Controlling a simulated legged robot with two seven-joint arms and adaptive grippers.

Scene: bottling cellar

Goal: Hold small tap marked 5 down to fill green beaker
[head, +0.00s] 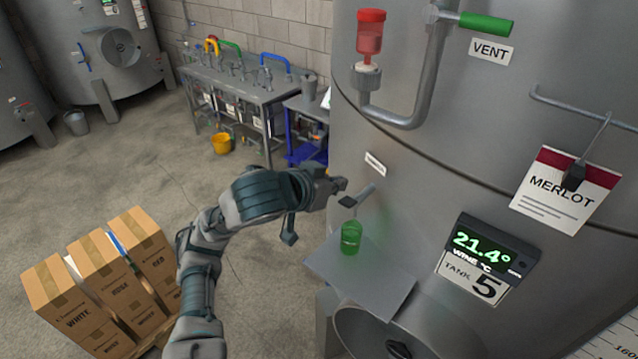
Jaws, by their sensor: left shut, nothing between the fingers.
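The small tap (365,195) sticks out of the big steel tank marked 5, below a small white label too small to read. The green beaker (351,238) stands upright on a grey metal shelf (385,286) fixed to the tank front, just below the tap. My left gripper (341,184) is shut and empty. In the picture it is just above and left of the tap's dark end; I cannot tell whether they touch. No liquid stream is visible, and the level in the beaker is too small to tell. My right gripper is out of view.
The tank (450,170) fills the right side, with a red-capped airlock (369,38), a green-handled vent valve (486,24) and a MERLOT card (565,190). Cardboard boxes (62,300) stand at lower left.

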